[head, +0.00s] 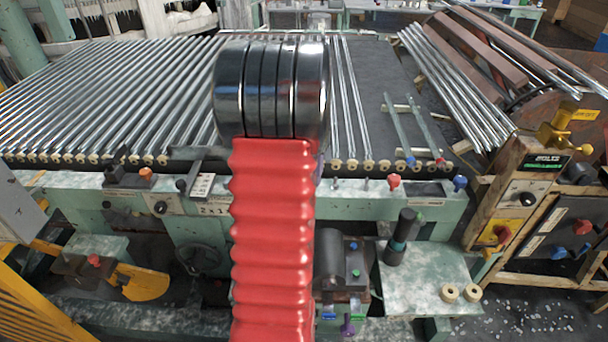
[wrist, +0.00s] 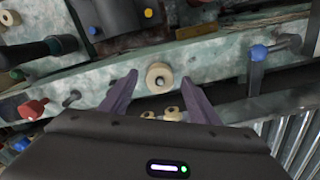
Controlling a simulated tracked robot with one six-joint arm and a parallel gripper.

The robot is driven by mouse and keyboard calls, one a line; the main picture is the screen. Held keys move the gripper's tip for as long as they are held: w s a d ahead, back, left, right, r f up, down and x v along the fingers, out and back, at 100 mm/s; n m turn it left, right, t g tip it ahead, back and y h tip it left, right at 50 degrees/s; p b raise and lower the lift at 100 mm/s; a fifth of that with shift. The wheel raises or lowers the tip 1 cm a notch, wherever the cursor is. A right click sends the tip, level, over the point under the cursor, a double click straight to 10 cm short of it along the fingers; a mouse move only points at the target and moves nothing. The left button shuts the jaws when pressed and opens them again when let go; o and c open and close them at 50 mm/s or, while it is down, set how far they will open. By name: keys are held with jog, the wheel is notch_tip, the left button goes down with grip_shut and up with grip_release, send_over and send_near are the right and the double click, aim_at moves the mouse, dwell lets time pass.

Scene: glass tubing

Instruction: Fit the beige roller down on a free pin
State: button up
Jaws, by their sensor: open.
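A beige roller (wrist: 159,77) sits on the pale green rail (wrist: 215,68) in the wrist view, with a grey pin end showing in its hole. How far down it sits I cannot tell. My gripper (wrist: 160,80) is open, its two purple fingers on either side of this roller with gaps. In the head view the roller is hidden behind my arm. A bare pin (head: 365,183) stands on the rail to the right of my arm; it also shows in the wrist view (wrist: 71,98). Two more beige rollers (head: 450,292) (head: 472,292) lie on the lower green shelf at right.
A red knob (head: 393,181) and a blue knob (head: 460,183) stand along the rail. A dark cylinder (head: 400,238) rises from the shelf. Metal tubes (head: 110,95) fill the bed behind the rail, with small beige rollers at their near ends.

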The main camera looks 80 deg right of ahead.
notch_tip(320, 180, up, 13)
dwell(0.5)
dwell(1.0)
jog(key=w+a+r+n+t+h, duration=0.3)
jog(key=w+a+n, duration=0.6)
jog(key=w+a, duration=1.35)
jog(key=s+a+f+n+t+y, duration=0.1)
jog(key=a+n, duration=0.4)
jog(key=a, duration=1)
jog(key=s+a+f+n+t+y, duration=0.1)
jog(key=a+n, duration=0.5)
jog(key=a, duration=1)
jog(key=shift+s+a+f+t+y, duration=0.15)
jog(key=shift+s+f+t+y, duration=0.15)
jog(key=shift+s+f+y, duration=0.65)
